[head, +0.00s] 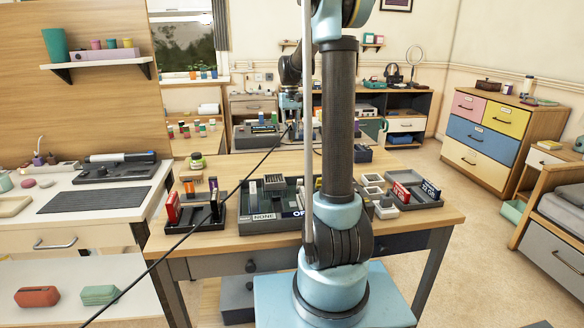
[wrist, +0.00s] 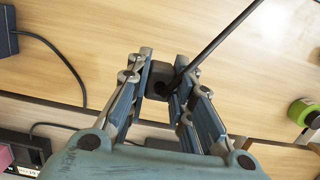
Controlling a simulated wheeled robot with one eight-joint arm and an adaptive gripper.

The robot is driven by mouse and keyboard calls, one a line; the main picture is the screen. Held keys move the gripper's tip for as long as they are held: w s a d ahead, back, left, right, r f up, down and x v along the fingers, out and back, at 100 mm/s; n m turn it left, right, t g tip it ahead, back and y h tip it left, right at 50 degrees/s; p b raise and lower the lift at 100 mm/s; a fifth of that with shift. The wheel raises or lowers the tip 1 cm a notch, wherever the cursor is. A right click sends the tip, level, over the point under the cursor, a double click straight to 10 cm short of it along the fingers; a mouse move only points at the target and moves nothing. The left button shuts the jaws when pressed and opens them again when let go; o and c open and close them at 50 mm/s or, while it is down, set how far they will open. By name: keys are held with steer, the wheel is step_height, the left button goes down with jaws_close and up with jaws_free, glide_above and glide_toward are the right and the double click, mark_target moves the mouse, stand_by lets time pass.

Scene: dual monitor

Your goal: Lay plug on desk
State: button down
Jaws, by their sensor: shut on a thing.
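My gripper (wrist: 163,82) is shut on a dark plug (wrist: 158,72) in the wrist view, with the plug between the two fingertips. A black cable (wrist: 215,43) runs from the plug to the upper right. Light wood of the desk (wrist: 100,45) lies beyond the plug; I cannot tell whether the plug touches it. In the head view, my gripper (head: 290,103) is small, over the back part of the desk (head: 225,170). The cable (head: 190,233) runs from there down to the lower left. The plug is too small to make out there.
Trays of parts (head: 262,226) stand along the desk front, with a red-and-black holder (head: 190,212) at left. A green-topped jar (head: 197,160) stands at the left; a green round thing (wrist: 302,112) shows at the wrist view's right.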

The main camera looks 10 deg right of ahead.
steer(key=shift+d, duration=0.45)
steer(key=shift+f, duration=0.25)
glide_above(294, 166)
steer(key=w, duration=0.1)
steer(key=shift+f, duration=4.8)
steer(key=c, duration=1.4)
jaws_free()
